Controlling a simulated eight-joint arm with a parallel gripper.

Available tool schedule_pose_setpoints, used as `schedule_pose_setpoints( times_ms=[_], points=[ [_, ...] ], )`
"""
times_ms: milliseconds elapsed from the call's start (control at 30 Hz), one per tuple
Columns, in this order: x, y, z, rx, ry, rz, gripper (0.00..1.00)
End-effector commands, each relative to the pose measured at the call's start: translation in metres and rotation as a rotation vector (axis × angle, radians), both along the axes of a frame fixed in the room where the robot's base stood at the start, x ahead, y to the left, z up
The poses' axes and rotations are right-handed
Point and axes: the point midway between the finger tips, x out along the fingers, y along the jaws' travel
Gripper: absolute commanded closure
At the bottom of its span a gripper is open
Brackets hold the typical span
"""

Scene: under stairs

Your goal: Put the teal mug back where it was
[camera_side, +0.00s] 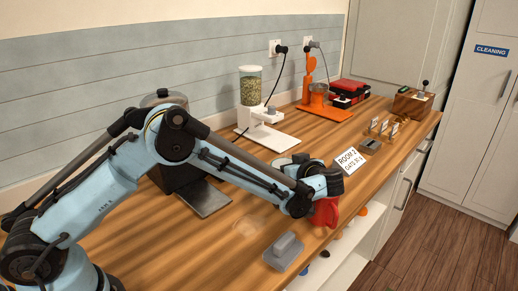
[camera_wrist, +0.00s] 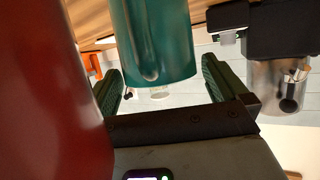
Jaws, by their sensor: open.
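The teal mug (camera_wrist: 150,40) is large and close in the wrist view, between the two green-padded fingers of my gripper (camera_wrist: 163,80). The fingers are open, and a gap shows at the right between mug and finger. I cannot tell whether the left finger touches it. In the side view my gripper (camera_side: 326,178) is low over the counter's front part, and I cannot make out the teal mug there. A red object (camera_side: 325,212) stands just beside and below my gripper, near the front edge. It fills the left of the wrist view (camera_wrist: 45,95).
A grey block on a plate (camera_side: 284,250) sits at the counter's front edge. A faint round mark (camera_side: 248,225) lies left of my gripper. A white card (camera_side: 350,161), a grain dispenser (camera_side: 250,90) and an orange device (camera_side: 318,98) stand farther back. Open shelves lie below the front edge.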

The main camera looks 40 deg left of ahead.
Motion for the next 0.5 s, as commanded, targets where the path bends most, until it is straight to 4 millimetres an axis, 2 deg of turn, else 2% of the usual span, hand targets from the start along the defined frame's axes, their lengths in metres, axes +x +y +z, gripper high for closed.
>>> schedule_pose_setpoints(
  times_ms=[167, 500],
  points=[
    [-0.006, -0.017, 0.009, 0.0, 0.0, -0.004, 0.0],
    [-0.031, -0.075, 0.035, 0.0, 0.001, -0.004, 0.0]
  ],
)
